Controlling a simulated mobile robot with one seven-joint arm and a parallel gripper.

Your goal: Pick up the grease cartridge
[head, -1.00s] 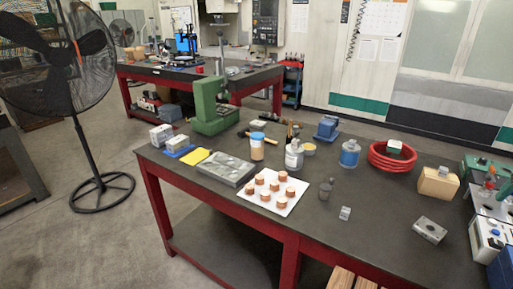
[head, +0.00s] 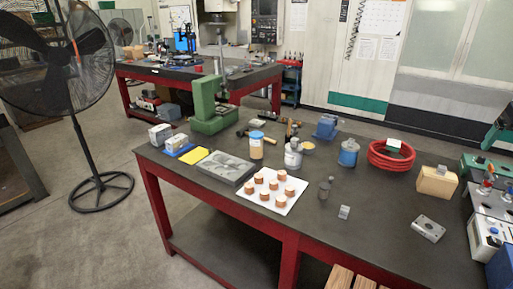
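No item is plainly marked as the grease cartridge. A tan cylinder with a blue lid (head: 256,146) stands upright near the middle of the dark bench (head: 385,222), and could be it. Other upright containers stand nearby: a grey-white bottle (head: 293,156), a blue container (head: 348,154) and a small dark bottle (head: 325,189). I cannot tell from their labels what they hold. My gripper is not seen in the head view.
A red hose coil (head: 390,157), wooden block (head: 437,181) and metal block (head: 428,229) are to the right. A fan (head: 62,60) stands left. The bench's front right is mostly clear.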

